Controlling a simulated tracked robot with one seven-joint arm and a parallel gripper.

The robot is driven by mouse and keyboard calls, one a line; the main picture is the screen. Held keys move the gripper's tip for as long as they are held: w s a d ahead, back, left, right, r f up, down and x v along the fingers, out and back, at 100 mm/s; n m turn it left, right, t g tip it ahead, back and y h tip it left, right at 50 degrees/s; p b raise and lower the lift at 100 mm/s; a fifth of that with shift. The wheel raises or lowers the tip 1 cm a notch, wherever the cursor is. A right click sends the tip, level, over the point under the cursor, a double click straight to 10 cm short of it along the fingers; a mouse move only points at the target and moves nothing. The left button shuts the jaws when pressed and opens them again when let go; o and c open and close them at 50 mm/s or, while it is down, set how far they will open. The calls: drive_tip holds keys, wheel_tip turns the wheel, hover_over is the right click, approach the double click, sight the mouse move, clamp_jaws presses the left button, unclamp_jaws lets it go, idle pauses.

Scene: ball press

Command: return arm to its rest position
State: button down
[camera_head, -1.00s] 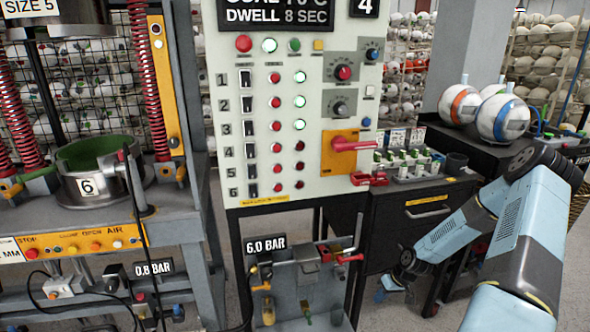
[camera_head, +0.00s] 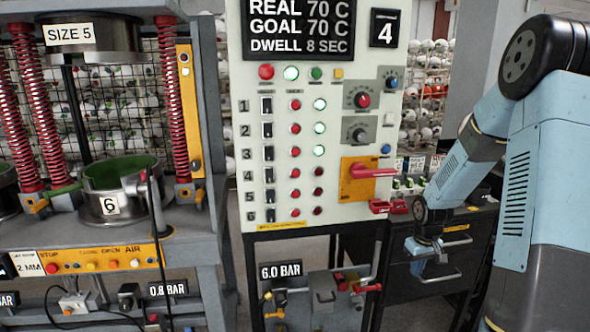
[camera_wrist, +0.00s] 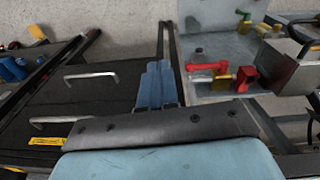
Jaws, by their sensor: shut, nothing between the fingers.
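My arm stands at the right of the head view, its blue links folded over in front of the black drawer cabinet. My gripper (camera_head: 424,262) hangs at the end of the arm, in front of the cabinet and to the right of the control panel's lower frame. In the wrist view the blue fingers of my gripper (camera_wrist: 156,88) lie together, shut and empty. They point down past the cabinet edge toward the floor. No object is held.
The control panel (camera_head: 300,120) stands in the middle, with a red lever (camera_head: 372,171). The press (camera_head: 125,190) is at the left. The drawer cabinet (camera_head: 405,285) is close to my gripper. Valves (camera_wrist: 215,72) sit on the low shelf.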

drive_tip(key=s+a+r+t+h, duration=0.1)
drive_tip(key=s+a+r, duration=0.1)
drive_tip(key=r, duration=0.4)
drive_tip(key=s+a+r, duration=0.1)
drive_tip(key=s+r, duration=0.1)
drive_tip(key=r, duration=0.4)
drive_tip(key=s+a+r+m+t, duration=0.1)
drive_tip(key=s+a+r, duration=0.2)
drive_tip(key=s+r, duration=0.3)
drive_tip(key=s+a+r+m+t, duration=0.1)
drive_tip(key=s+a+r, duration=0.2)
drive_tip(key=s+r, duration=0.4)
drive_tip(key=s+a+r+t+y, duration=0.1)
drive_tip(key=s+a+r, duration=0.2)
drive_tip(key=s+r, duration=0.3)
drive_tip(key=s, duration=0.3)
drive_tip(key=shift+a+r+m+t, duration=0.15)
drive_tip(key=shift+a+m+t, duration=0.15)
drive_tip(key=shift+a+m, duration=0.1)
drive_tip(key=c, duration=1.9)
unclamp_jaws()
drive_tip(key=shift+s+a, duration=0.1)
drive_tip(key=shift+s, duration=0.3)
drive_tip(key=shift+o, duration=0.9)
drive_tip(key=shift+s, duration=0.15)
drive_tip(key=o, duration=0.3)
drive_tip(key=shift+o, duration=1.3)
